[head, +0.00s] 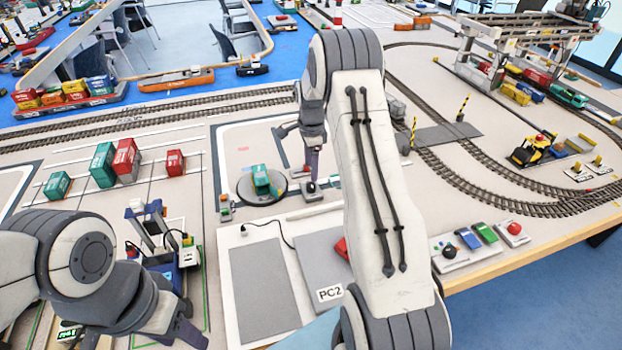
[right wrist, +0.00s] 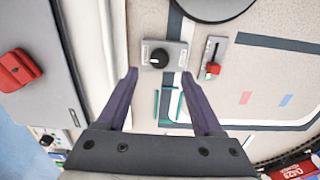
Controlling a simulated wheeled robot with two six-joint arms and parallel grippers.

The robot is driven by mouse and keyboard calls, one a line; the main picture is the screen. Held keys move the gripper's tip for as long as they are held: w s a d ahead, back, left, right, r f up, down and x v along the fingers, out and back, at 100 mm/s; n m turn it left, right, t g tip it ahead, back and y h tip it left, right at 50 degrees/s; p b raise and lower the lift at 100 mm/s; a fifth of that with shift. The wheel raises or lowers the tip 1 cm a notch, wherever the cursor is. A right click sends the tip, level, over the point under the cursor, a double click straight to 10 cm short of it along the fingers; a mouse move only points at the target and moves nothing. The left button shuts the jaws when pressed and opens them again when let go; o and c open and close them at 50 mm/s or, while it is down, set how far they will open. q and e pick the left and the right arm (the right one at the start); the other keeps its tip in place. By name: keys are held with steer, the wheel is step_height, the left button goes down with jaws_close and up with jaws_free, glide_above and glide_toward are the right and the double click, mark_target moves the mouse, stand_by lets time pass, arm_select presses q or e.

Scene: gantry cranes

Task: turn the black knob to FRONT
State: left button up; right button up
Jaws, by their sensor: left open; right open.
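A small black knob (right wrist: 159,58) sits on a light grey plate (right wrist: 174,52) with small labels at its sides, too small to read. In the right wrist view it lies just beyond and between my right fingertips (right wrist: 160,75), which are apart and hold nothing. In the head view the knob (head: 310,187) is just below my right gripper (head: 298,156). The knob's white mark points to the left in the right wrist view. My left gripper (head: 140,336) is at the lower left, open and empty, away from the knob.
A slider plate (right wrist: 212,70) with a red and green handle is right of the knob. A turntable (head: 284,190) carrying a green container is close by. A red block (right wrist: 18,70) lies left in the wrist view. Another black knob (head: 449,251) is on a front-right panel.

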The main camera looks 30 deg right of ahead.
mark_target(311, 184)
step_height(311, 184, up, 4)
steer(key=shift+f, duration=0.1)
stand_by(0.5)
